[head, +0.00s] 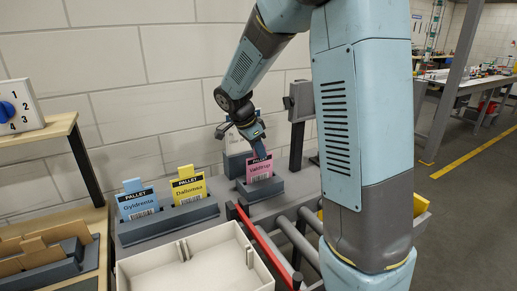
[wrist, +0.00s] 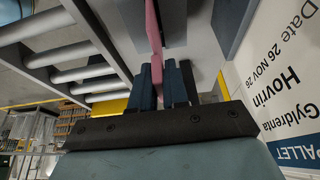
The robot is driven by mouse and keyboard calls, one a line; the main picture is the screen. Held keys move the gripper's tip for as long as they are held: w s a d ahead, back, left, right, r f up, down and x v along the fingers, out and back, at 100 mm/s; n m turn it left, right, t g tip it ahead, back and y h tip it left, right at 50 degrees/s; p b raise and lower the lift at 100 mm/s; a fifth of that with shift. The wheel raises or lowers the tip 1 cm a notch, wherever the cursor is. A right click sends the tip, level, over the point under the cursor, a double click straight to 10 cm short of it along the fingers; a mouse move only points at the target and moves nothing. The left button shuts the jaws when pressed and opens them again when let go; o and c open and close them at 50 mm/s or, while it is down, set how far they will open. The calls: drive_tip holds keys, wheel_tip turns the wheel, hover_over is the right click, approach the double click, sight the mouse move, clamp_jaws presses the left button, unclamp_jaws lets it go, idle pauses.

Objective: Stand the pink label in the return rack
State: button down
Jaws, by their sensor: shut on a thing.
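The pink label (head: 259,168), with a dark PALLET heading and a barcode, stands upright at a small grey holder (head: 266,190) right of the middle. My gripper (head: 260,152) is shut on its upper edge from above. I cannot tell whether the label's lower edge sits in the slot. In the wrist view the label (wrist: 153,30) is a thin pink strip between my gripper's fingers (wrist: 157,75). A longer grey rack (head: 170,225) to the left holds a blue label (head: 138,203) and a yellow label (head: 189,188). I cannot tell which is the return rack.
A white tray (head: 215,284) lies in front. A red bar (head: 262,248) and a roller conveyor (head: 300,242) are at its right. A wooden shelf (head: 40,132) with a numbered dial stands at far left. A printed white sheet (wrist: 285,60) fills the wrist view's right.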

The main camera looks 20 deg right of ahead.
drive_tip(key=shift+f, duration=0.1)
drive_tip(key=c, duration=1.1)
unclamp_jaws()
drive_tip(key=shift+o, duration=0.2)
drive_tip(key=v, duration=1.3)
drive_tip(key=shift+r, duration=0.35)
